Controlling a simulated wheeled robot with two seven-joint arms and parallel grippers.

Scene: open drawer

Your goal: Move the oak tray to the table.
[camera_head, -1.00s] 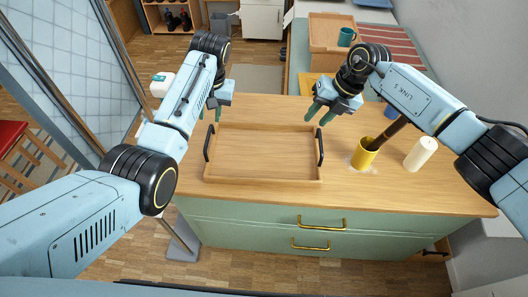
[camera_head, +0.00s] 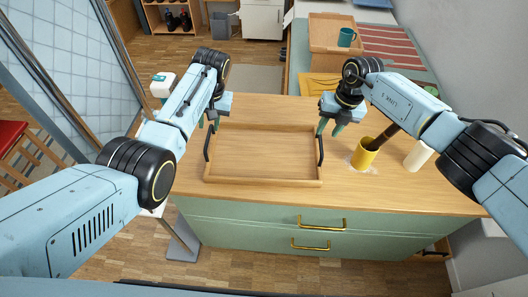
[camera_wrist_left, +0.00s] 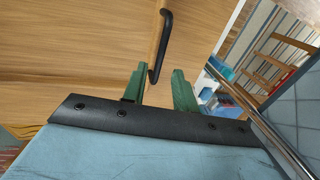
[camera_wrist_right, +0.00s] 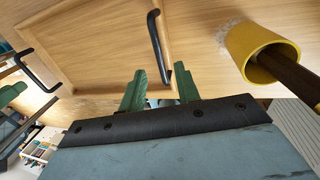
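The oak tray (camera_head: 262,181) is a shallow, empty wooden tray with a black handle on each short side, flat on the wooden top of a green drawer cabinet. My left gripper (camera_head: 209,125) is open at the left handle (camera_head: 207,142); in the left wrist view the handle's end shows between the fingertips (camera_wrist_left: 158,84). My right gripper (camera_head: 329,130) is open at the right handle (camera_head: 320,149); in the right wrist view that handle's end lies between the fingertips (camera_wrist_right: 160,85). Neither gripper is closed on a handle.
A yellow cup (camera_head: 364,154) holding a dark stick stands close to the right of the tray, near my right gripper. A cream cylinder (camera_head: 418,156) stands further right. Behind is a grey-green surface with a wooden box (camera_head: 325,62), a teal mug (camera_head: 346,37) and a red striped mat (camera_head: 390,42).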

